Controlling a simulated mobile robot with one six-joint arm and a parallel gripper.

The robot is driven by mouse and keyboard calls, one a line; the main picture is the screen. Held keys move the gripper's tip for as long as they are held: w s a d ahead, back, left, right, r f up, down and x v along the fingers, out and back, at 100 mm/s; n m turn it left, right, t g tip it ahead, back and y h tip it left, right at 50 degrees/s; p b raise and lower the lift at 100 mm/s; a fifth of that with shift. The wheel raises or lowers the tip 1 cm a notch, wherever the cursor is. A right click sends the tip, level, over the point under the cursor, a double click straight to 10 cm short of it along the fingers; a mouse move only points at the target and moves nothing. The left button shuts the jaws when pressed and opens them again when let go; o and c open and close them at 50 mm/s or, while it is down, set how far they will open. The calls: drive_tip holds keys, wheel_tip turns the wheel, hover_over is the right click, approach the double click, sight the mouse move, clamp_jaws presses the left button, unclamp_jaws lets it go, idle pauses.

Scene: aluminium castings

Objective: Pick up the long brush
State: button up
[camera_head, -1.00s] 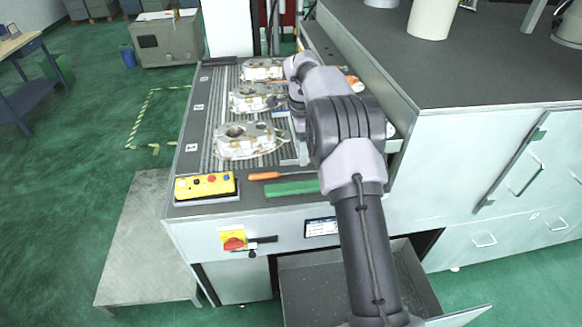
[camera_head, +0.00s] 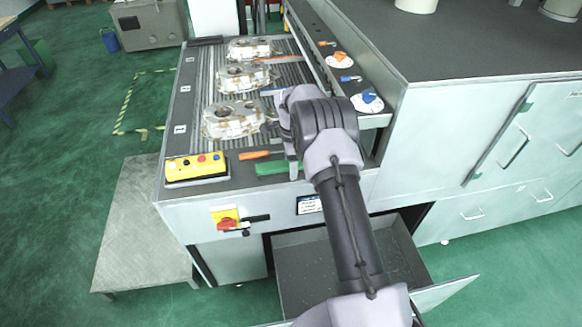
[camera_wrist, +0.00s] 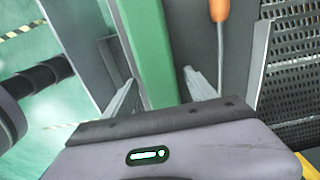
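The long brush appears to be the green bar (camera_head: 275,168) at the front edge of the grooved table, partly hidden by my arm. In the wrist view its green length (camera_wrist: 150,45) runs from the top down towards the jaws; no bristles can be made out. My gripper (camera_wrist: 162,92) is open, with one finger on each side of the green bar. The bar looks closer to the left finger. I cannot tell how far above it the fingertips are. In the head view my gripper (camera_head: 293,165) is over the bar's right part.
An orange-handled screwdriver (camera_head: 258,154) lies just behind the bar, and also shows in the wrist view (camera_wrist: 219,11). Three metal castings (camera_head: 236,119) stand behind. A yellow button box (camera_head: 196,167) is left. A cabinet (camera_head: 480,115) rises right, and an open drawer (camera_head: 325,270) is below.

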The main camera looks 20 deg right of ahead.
clamp_jaws()
